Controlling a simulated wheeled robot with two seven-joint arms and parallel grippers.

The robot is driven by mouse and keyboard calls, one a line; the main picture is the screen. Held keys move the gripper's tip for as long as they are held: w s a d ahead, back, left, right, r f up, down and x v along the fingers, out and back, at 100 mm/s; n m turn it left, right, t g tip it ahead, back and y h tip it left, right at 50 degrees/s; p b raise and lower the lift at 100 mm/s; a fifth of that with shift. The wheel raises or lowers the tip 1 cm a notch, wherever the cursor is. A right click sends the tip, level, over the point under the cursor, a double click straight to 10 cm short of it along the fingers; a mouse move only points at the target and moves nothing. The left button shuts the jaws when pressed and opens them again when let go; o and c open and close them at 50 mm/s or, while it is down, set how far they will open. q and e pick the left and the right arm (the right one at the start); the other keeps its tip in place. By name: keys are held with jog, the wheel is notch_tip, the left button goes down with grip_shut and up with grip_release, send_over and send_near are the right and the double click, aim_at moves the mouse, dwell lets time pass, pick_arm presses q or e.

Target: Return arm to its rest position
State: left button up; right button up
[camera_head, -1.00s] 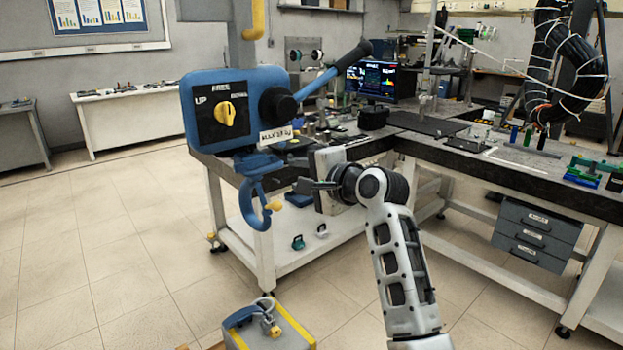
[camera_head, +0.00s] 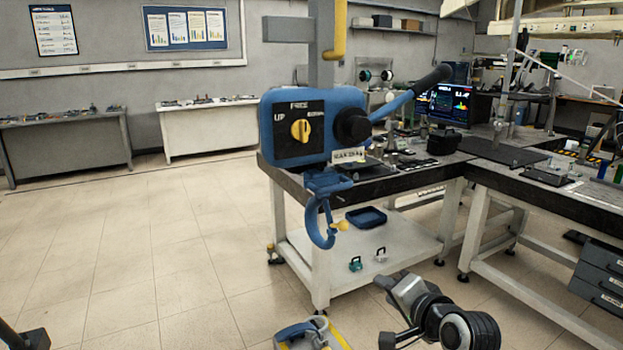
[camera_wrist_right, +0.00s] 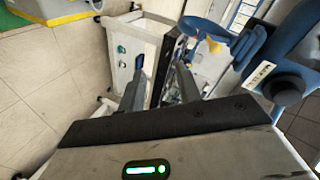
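My right gripper (camera_head: 383,311) is low in the head view, right of the middle, well below and apart from the blue hook. The right wrist view shows its two dark fingers (camera_wrist_right: 160,82) apart with nothing between them, so it is open and empty. My right arm (camera_head: 465,325) comes in from the bottom edge. A dark piece at the bottom left corner of the head view may be part of my left gripper (camera_head: 25,339); it is mostly cut off and I cannot tell its state.
A blue hoist box (camera_head: 285,140) with yellow knob, lever and blue hook (camera_head: 318,222) hangs at the middle. A workbench (camera_head: 405,178) stands behind it. A grey and yellow case (camera_head: 338,338) is on the floor beside my right gripper. The floor (camera_head: 150,250) at left is clear.

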jog(key=s+a+f+n+g, duration=0.1)
jog(key=s+f+n, duration=0.5)
jog(key=s+f, duration=0.4)
jog(key=s+a+f+n+g+h, duration=0.1)
jog(key=s+f+n, duration=0.4)
jog(key=s+f, duration=0.5)
jog(key=s, duration=0.7)
jog(key=shift+s+f+n+g, duration=0.15)
jog(key=shift+n+g, duration=0.25)
